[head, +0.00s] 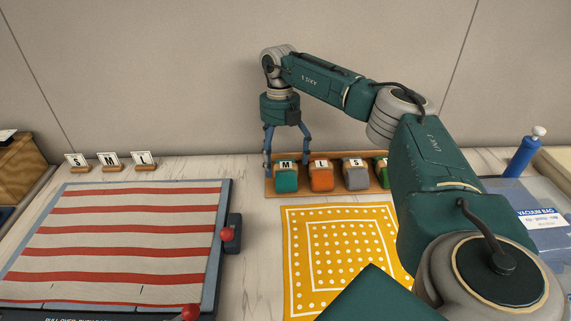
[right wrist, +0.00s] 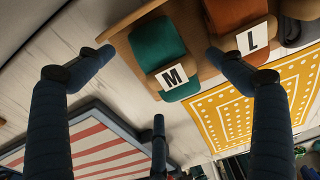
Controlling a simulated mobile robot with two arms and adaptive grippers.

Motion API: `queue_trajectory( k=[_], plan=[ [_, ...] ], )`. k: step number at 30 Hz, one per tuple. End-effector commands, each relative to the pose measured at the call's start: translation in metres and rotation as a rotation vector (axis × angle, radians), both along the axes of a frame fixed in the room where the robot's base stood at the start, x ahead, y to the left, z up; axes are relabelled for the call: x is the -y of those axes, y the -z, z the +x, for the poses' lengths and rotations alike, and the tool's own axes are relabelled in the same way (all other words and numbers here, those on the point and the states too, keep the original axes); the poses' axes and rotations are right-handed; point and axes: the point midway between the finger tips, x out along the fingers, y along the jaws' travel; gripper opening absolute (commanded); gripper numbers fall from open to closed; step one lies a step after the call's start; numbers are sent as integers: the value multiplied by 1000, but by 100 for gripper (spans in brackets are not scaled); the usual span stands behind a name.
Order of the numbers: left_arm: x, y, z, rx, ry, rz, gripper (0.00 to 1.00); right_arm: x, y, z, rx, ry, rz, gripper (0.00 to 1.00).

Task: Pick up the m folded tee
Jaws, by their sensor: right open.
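The m folded tee is a teal folded bundle (head: 286,181) with a white M label, at the left end of a wooden tray (head: 330,191) by the wall in the head view. In the right wrist view the teal tee (right wrist: 157,45) with its M label lies between the spread fingers. My right gripper (head: 286,152) is open and empty, pointing down just above and around the tee. Whether any finger touches it I cannot tell. My left gripper is not in view.
An orange tee (head: 321,177) sits close to the right of the teal one, then a grey tee (head: 356,176) and a partly hidden green one. A yellow dotted cloth (head: 297,290) lies in front. A red-striped board (head: 120,240) and S, M, L cards (head: 110,160) are left.

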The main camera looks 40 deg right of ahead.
Motion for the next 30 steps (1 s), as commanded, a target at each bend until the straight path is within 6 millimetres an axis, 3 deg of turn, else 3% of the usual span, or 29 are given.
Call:
queue_trajectory(
  k=[6,14,15,23,30],
  plan=[
    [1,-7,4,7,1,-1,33,-5,29,-6,-4,1,0,93],
    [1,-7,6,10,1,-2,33,-5,34,-6,0,0,0,93],
    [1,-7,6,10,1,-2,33,-5,34,-6,0,0,0,91],
    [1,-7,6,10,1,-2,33,-5,33,-6,-1,0,1,40],
    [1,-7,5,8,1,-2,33,-5,33,-6,0,0,0,40]
  ],
)
